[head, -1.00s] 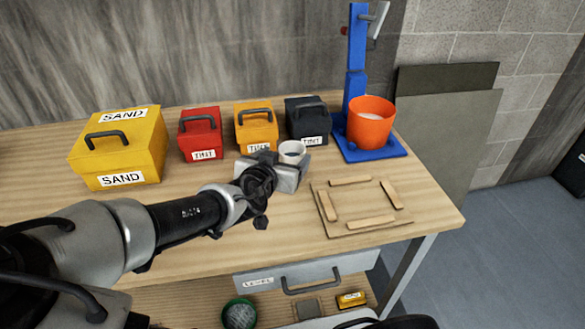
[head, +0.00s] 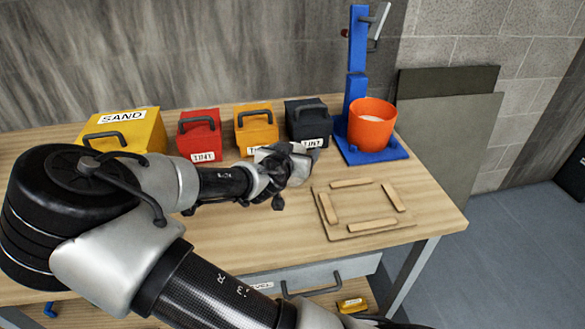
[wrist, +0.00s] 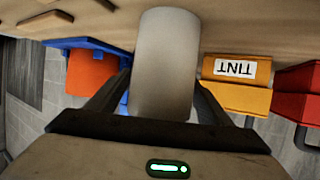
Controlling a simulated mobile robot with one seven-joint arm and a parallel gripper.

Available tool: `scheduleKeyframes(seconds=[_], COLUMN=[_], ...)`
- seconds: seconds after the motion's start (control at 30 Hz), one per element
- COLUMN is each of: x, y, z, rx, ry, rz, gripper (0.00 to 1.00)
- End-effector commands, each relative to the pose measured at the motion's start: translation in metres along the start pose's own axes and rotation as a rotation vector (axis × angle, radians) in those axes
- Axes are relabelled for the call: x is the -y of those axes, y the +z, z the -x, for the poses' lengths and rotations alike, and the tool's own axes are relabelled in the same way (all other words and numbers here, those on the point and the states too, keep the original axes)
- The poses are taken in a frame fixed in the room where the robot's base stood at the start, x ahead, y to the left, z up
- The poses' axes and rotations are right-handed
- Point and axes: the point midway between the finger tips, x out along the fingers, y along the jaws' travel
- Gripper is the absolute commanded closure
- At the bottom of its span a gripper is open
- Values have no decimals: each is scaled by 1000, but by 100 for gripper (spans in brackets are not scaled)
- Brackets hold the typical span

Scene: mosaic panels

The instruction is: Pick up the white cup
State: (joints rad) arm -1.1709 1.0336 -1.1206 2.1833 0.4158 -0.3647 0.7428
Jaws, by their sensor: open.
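The white cup (wrist: 166,65) fills the middle of the wrist view, which shows the scene upside down. My gripper (wrist: 161,80) is open, with one dark finger on each side of the cup. I cannot tell whether either finger touches it. In the head view my gripper (head: 290,160) is low over the table in front of the dark box, and it hides most or all of the cup.
Behind are a yellow SAND box (head: 125,130), a red box (head: 200,137), an orange box (head: 256,130) and a dark box (head: 306,121). An orange pot (head: 371,126) stands on a blue stand at right. A wooden panel with strips (head: 362,207) lies in front.

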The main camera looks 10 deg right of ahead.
Motion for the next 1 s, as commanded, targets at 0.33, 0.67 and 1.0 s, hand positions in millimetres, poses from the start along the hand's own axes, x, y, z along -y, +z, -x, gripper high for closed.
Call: scheduleKeyframes(seconds=[0.33,0.67,1.0], x=[0,1,1], y=[0,-8,-69], z=[0,4,29], rx=[0,-2,-2], ry=[0,-2,-3], rz=[-1,-4,-5], gripper=[74,77,77])
